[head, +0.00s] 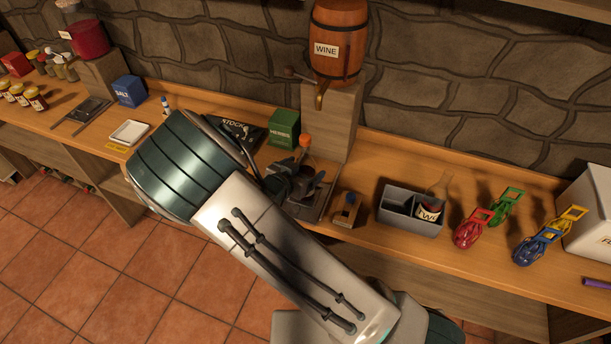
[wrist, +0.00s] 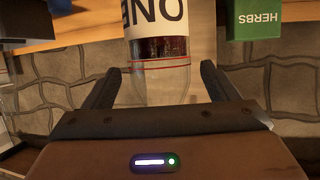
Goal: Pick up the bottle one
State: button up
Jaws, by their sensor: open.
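In the wrist view a clear bottle (wrist: 162,82) with a white label, dark red contents and thin red lines stands between my fingers. Its label shows letters that read as "ONE" turned over. My gripper (wrist: 159,68) is open, with a finger on each side of the bottle and visible gaps to both. In the head view my gripper (head: 301,180) is over the counter below the wine barrel. An orange cap (head: 305,141) shows just behind it; my gripper hides most of what is under the cap.
A green herbs box (head: 284,128) stands close by on the left, and the wine barrel (head: 338,45) on its wooden stand behind. A grey divided bin (head: 396,209) holding a wine-labelled flask (head: 430,211) is at right. Red (head: 472,232) and blue (head: 530,249) scoop-like items lie farther right.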

jog(key=x, duration=0.3)
jog(key=shift+w, duration=0.1)
jog(key=c, duration=1.4)
jog(key=shift+c, duration=0.2)
